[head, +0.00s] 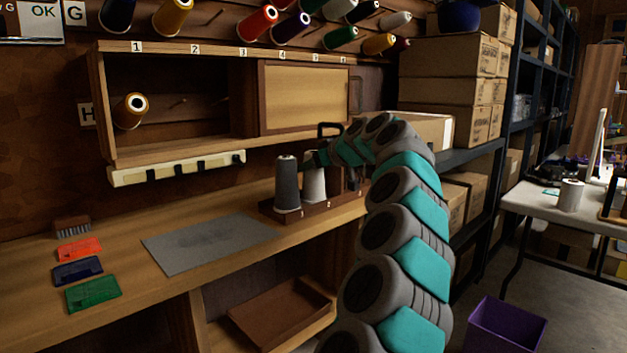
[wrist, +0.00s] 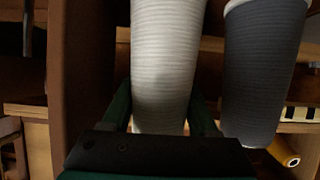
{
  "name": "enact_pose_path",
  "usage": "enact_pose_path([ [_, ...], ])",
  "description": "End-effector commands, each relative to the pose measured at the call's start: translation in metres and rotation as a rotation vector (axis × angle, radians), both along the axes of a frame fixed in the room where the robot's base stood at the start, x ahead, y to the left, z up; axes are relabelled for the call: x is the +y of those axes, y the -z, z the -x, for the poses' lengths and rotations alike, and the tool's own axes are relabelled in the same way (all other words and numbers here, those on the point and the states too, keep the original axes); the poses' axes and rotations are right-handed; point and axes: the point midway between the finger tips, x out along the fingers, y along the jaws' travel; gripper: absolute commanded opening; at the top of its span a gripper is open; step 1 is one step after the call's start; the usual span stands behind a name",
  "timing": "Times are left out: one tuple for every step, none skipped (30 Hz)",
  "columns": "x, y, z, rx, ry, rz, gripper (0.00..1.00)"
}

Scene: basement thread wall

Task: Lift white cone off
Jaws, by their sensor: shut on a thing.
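The white cone (head: 313,186) stands upright at the brown peg tray (head: 268,209) on the bench, just right of a dark grey cone (head: 287,184). My gripper (head: 322,158) reaches it from the right, near its upper part. In the wrist view the white cone (wrist: 165,65) fills the space between the green fingers of my gripper (wrist: 162,112), which are shut on it. The grey cone (wrist: 262,70) is close beside it there, outside the fingers. Whether the white cone's base touches the tray is hard to tell.
A wooden cabinet (head: 170,150) with a sliding door hangs above the bench, with a white strip (head: 178,168) under it. A grey mat (head: 210,243) and several coloured cards lie left of the tray. Cardboard boxes (head: 447,92) fill the shelf at right.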

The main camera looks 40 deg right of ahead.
Motion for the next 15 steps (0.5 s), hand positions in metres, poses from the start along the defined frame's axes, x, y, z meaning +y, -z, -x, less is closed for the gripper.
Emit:
enact_pose_path([
  [-0.0001,0.0000,0.0001,0.000,0.000,0.000,0.46],
  [-0.0001,0.0000,0.0001,0.000,0.000,0.000,0.43],
  [-0.0001,0.0000,0.0001,0.000,0.000,0.000,0.38],
  [-0.0001,0.0000,0.0001,0.000,0.000,0.000,0.35],
  [-0.0001,0.0000,0.0001,0.000,0.000,0.000,0.32],
  [-0.0001,0.0000,0.0001,0.000,0.000,0.000,0.27],
  [-0.0001,0.0000,0.0001,0.000,0.000,0.000,0.24],
  [-0.0001,0.0000,0.0001,0.000,0.000,0.000,0.20],
  [-0.0001,0.0000,0.0001,0.000,0.000,0.000,0.16],
  [-0.0001,0.0000,0.0001,0.000,0.000,0.000,0.12],
  [-0.0001,0.0000,0.0001,0.000,0.000,0.000,0.09],
  [-0.0001,0.0000,0.0001,0.000,0.000,0.000,0.04],
  [-0.0001,0.0000,0.0001,0.000,0.000,0.000,0.01],
  [-0.0001,-0.0002,0.0001,0.000,0.000,0.000,0.00],
  [0.0000,-0.0003,0.0001,0.000,0.000,0.000,0.00],
])
